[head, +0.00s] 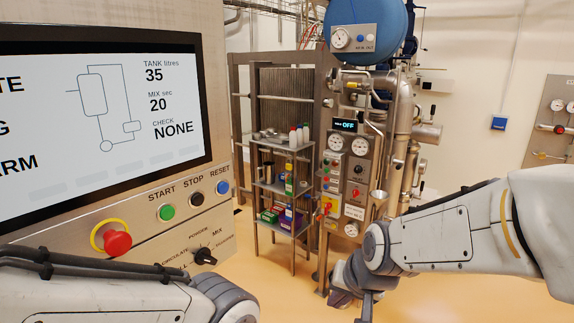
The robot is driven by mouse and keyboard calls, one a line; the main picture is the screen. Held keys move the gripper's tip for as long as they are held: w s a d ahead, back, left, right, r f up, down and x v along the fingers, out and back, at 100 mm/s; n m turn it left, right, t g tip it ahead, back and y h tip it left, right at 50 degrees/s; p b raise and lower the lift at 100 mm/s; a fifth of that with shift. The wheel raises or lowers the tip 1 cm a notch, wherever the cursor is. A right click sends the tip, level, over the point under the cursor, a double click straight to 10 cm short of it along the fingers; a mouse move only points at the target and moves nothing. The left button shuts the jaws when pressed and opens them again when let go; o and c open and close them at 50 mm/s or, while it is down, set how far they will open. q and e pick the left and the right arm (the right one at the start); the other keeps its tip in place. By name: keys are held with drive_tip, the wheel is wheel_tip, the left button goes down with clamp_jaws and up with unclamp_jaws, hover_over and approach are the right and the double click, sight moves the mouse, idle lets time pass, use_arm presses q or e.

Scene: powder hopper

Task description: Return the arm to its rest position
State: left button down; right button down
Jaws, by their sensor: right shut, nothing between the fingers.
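My right arm comes in from the right edge, and its wrist hangs in front of the yellow floor. My right gripper (354,298) is at the bottom centre, pointing down. It is shut and empty, and it touches nothing that I can see. My left arm shows only as a forearm and joint along the bottom left, below the control panel. The left gripper is outside the picture.
A control panel (140,243) with screen, buttons and red emergency stop (117,242) stands close on the left. Beyond are a shelf rack (285,187) with bottles and boxes, and a gauge panel (345,175) beside steel pipes. Open floor (450,290) lies below my right arm.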

drive_tip(key=s+d+f+n+g+h, duration=0.2)
drive_tip(key=s+d+f+n+g, duration=0.1)
drive_tip(key=s+d+f, duration=0.45)
drive_tip(key=s+a+f+n+g+b, duration=0.2)
drive_tip(key=s+a+n+b, duration=0.5)
drive_tip(key=s+a, duration=0.5)
drive_tip(key=shift+s+f+y+b, duration=0.25)
drive_tip(key=shift+f+y+b, duration=0.15)
drive_tip(key=shift+f+b, duration=0.3)
drive_tip(key=shift+r, duration=0.1)
idle(3.2)
